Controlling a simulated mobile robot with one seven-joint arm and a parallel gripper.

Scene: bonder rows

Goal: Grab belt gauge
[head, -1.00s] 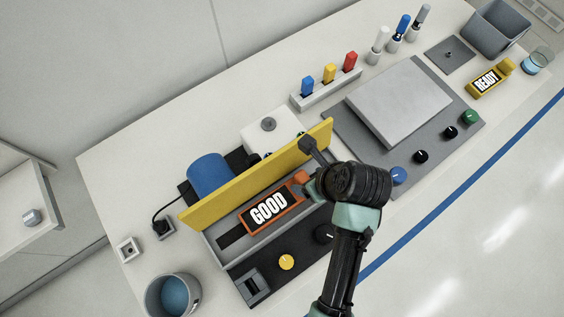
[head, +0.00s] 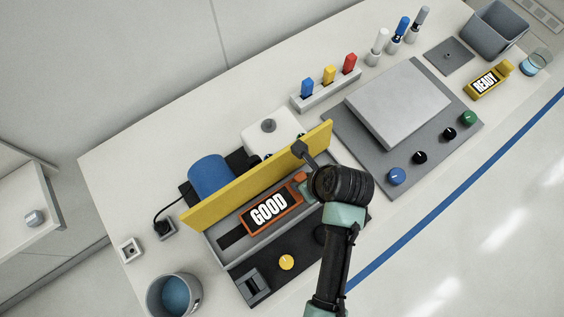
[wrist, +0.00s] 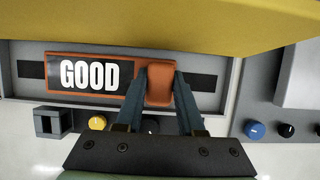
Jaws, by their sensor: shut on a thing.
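The belt gauge is an orange-framed piece with a black "GOOD" label (head: 268,209), lying in the grey channel in front of the yellow guard (head: 250,178). It also shows in the wrist view (wrist: 88,74), left of my gripper. My gripper (wrist: 158,84) is shut on the orange block at the gauge's right end, one finger on each side. The gauge appears to rest flat over the black belt strip (head: 231,237). In the head view my wrist and arm hide most of the gripper and part of the gauge's right end.
The yellow guard stands close behind the gripper. A blue motor (head: 210,175) is behind it. A yellow knob (head: 286,262) and black switch (head: 253,287) sit in front. A grey plate machine (head: 400,103) stands to the right, with a yellow "READY" gauge (head: 487,82) beyond.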

